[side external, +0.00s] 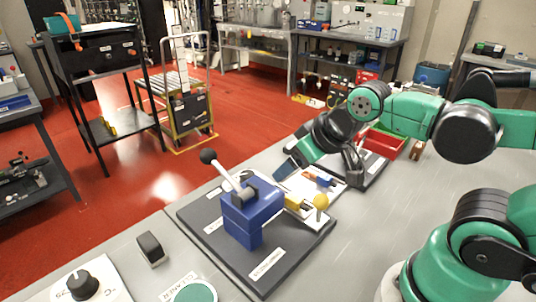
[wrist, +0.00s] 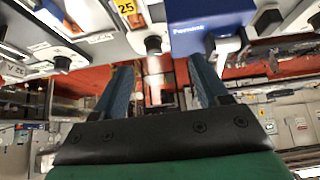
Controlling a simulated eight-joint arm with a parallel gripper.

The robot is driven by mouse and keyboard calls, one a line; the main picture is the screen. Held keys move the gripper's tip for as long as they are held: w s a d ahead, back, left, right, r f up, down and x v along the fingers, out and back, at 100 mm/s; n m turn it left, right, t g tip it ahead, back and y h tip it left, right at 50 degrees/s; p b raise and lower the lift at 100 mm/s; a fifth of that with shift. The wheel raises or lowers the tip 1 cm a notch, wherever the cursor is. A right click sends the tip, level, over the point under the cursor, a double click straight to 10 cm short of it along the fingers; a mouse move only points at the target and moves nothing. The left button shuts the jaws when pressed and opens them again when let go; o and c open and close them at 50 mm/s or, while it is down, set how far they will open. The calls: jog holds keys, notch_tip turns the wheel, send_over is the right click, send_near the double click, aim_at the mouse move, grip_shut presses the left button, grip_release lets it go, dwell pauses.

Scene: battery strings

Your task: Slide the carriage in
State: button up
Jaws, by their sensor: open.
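A blue block-shaped device (side external: 250,212) stands on a dark base plate (side external: 205,235), with a lever (side external: 225,175) ending in a black ball. A yellow block (side external: 293,201) sits at its right side, beside a yellow ball knob (side external: 320,201); which part is the carriage I cannot tell for sure. My gripper (side external: 288,168) is above and behind the blue device, apart from it. In the wrist view my gripper (wrist: 161,66) has its two blue fingers spread, with nothing held between them. The blue housing (wrist: 208,25) shows ahead of the fingers at top right.
A dark plate with a device stands behind, partly hidden by my arm. A red tray (side external: 388,143) is farther back. A black switch (side external: 151,248), a dial panel (side external: 82,285) and a green round pad (side external: 194,292) lie at the front left.

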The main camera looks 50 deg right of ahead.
dwell(0.3)
jog(key=shift+c, duration=1.1)
jog(key=shift+d, duration=0.35)
jog(key=c, duration=0.4)
jog(key=d, duration=0.2)
jog(key=s+d+g, duration=0.1)
jog(key=shift+s+d+f+m+g, duration=0.2)
jog(key=shift+d+m+g, duration=0.1)
jog(key=shift+d+m, duration=0.1)
grip_shut()
jog(key=s+d+r+y, duration=0.3)
jog(key=s+d+y, duration=0.1)
jog(key=s+d, duration=0.55)
jog(key=shift+w+a+f, duration=0.9)
jog(key=shift+a+f, duration=0.3)
jog(key=shift+f, duration=0.3)
jog(key=shift+w+a+f, duration=0.95)
jog(key=shift+a+f, duration=0.2)
jog(key=shift+f, duration=0.35)
jog(key=shift+w+a+f, duration=0.9)
jog(key=shift+a+f, duration=0.3)
jog(key=shift+f, duration=0.3)
